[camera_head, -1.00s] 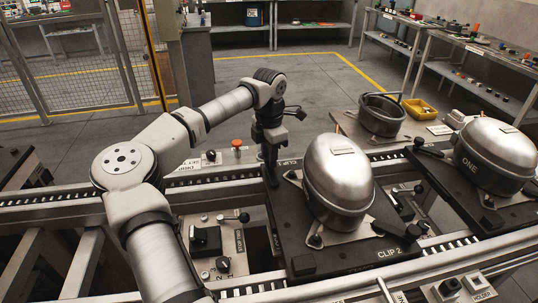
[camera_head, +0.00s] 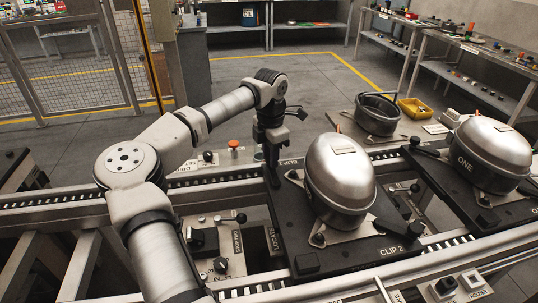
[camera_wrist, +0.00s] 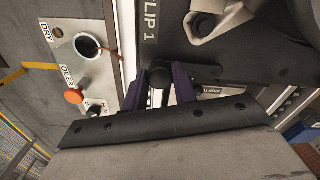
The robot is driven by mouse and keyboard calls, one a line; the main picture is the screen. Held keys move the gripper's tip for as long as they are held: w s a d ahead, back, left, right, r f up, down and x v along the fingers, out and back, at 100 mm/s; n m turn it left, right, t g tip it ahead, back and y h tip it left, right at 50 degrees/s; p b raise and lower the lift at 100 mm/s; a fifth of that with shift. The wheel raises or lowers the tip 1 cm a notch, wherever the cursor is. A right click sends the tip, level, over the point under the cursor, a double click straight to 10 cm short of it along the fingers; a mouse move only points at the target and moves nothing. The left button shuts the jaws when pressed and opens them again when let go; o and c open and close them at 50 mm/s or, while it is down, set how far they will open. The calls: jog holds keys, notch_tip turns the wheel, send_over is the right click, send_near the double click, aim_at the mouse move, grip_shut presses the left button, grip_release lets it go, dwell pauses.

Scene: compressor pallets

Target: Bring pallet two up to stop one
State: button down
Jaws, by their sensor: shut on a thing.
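Pallet two is most likely the black pallet (camera_head: 345,258) marked CLIP 2 in the middle of the head view. It lies on the conveyor rails and carries a silver domed compressor (camera_head: 341,180). My gripper (camera_head: 270,158) reaches down at its far left corner, by the CLIP 1 mark. The stop itself is not clearly visible.
Another pallet with a compressor marked ONE (camera_head: 488,152) stands to the right, a gap between. A panel with an orange button (camera_head: 233,144) lies beyond the far rail. A lever panel (camera_head: 210,240) sits left of the pallet.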

jog(key=shift+w+d, duration=0.1)
jog(key=shift+d, duration=0.55)
jog(key=c, duration=1)
grip_release()
jog(key=shift+c, duration=0.2)
